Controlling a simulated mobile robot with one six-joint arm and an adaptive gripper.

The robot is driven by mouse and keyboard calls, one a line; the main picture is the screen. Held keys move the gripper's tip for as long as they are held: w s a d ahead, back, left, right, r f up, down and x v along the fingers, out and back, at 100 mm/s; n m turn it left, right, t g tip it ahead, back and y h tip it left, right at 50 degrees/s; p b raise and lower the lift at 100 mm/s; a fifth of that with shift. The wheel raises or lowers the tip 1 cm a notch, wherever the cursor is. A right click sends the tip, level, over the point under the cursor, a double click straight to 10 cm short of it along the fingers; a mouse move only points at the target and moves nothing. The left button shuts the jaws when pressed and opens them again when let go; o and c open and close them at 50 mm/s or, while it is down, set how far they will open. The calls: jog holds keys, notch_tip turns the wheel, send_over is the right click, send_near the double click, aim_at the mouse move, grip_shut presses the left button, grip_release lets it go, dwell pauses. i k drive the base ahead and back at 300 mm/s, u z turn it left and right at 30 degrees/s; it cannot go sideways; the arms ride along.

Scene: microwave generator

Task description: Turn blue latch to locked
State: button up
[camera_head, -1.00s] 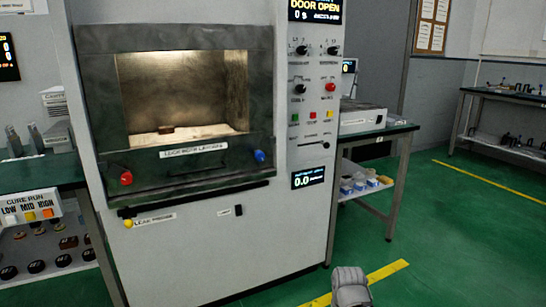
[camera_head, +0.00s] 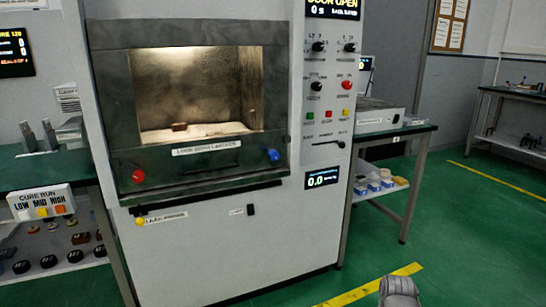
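The blue latch (camera_head: 273,155) is a small blue knob at the lower right of the microwave generator's dark door frame (camera_head: 200,189). A matching red latch (camera_head: 138,176) sits at the lower left. A white label strip (camera_head: 207,147) lies between them. The chamber window above is lit, and a small brown block (camera_head: 180,127) rests on the pale floor inside. The display at the top reads "DOOR OPEN". A grey rounded part of my arm (camera_head: 400,291) shows at the bottom right, well below and right of the blue latch. My gripper's fingers cannot be made out.
Right of the door is a control panel with knobs and coloured buttons (camera_head: 327,114). The green floor at right is open.

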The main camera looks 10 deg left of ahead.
aim_at(275, 159)
jog(key=u, duration=0.05)
jog(key=k, duration=0.9)
jog(key=u, duration=0.6)
jog(key=i, duration=0.95)
